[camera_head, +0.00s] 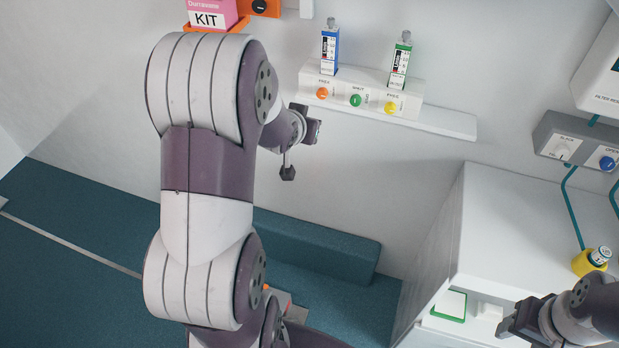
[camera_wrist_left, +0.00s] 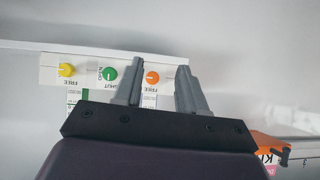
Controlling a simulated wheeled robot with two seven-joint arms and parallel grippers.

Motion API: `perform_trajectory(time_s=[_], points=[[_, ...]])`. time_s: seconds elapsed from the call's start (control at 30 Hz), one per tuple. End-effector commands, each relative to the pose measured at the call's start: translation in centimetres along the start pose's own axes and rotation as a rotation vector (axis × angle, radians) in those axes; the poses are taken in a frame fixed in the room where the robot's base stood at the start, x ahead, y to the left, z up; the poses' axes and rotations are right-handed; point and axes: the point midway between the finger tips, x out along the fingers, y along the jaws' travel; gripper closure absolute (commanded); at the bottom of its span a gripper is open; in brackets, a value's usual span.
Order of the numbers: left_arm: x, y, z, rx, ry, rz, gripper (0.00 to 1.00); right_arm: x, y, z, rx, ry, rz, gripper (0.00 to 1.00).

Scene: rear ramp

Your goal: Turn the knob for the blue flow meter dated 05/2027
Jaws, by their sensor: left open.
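The blue flow meter (camera_head: 330,50) stands upright on a white wall panel; its date is too small to read. A green flow meter (camera_head: 400,62) stands to its right. Below them are an orange knob (camera_head: 322,92), a green knob (camera_head: 356,100) and a yellow knob (camera_head: 390,107). My left gripper (camera_head: 294,140) is open and empty, lower left of the orange knob. In the left wrist view, turned upside down, the orange knob (camera_wrist_left: 152,78) appears between the fingers (camera_wrist_left: 160,72), close to the left one; contact is not visible. My right gripper (camera_head: 517,323) is at lower right, jaws unclear.
A white ledge (camera_head: 450,122) runs under the panel. A pink KIT box (camera_head: 210,14) sits in an orange holder at top left. A grey box with dials (camera_head: 577,143) is on the right wall, above a white cabinet (camera_head: 520,220) with a yellow-held bottle (camera_head: 598,256).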

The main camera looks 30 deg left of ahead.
Motion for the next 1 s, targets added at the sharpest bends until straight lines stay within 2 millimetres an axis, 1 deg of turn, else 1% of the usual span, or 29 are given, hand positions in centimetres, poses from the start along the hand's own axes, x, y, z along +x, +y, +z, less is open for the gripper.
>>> perform_trajectory(time_s=[0.03, 0.2, 0.3, 0.4, 0.5, 0.6, 1.0], points=[[0.3, 0.6, 1.5, 0.004, -0.038, 0.002, 0.59, 0.9, 0.0, 0.1, 0.000, 0.000, 0.000, 0.45], [-0.1, 2.3, 5.6, 0.017, -0.179, 0.008, 0.59, 2.2, 0.0, 0.3, 0.000, 0.000, 0.000, 0.45], [-0.5, 3.1, 7.4, 0.025, -0.240, 0.014, 0.59, 2.8, 0.0, 0.3, 0.000, 0.000, 0.000, 0.45], [-0.8, 3.7, 8.7, 0.029, -0.285, 0.019, 0.59, 3.2, 0.0, 0.4, 0.000, 0.000, 0.000, 0.45], [-1.1, 4.0, 9.4, 0.033, -0.311, 0.022, 0.59, 3.4, 0.0, 0.4, 0.000, 0.000, 0.000, 0.45], [-1.2, 4.2, 9.7, 0.035, -0.322, 0.024, 0.59, 3.4, 0.0, 0.4, 0.000, 0.000, 0.000, 0.45], [-1.3, 4.1, 9.6, 0.034, -0.322, 0.023, 0.59, 3.3, 0.0, 0.4, 0.000, 0.000, 0.000, 0.45]])
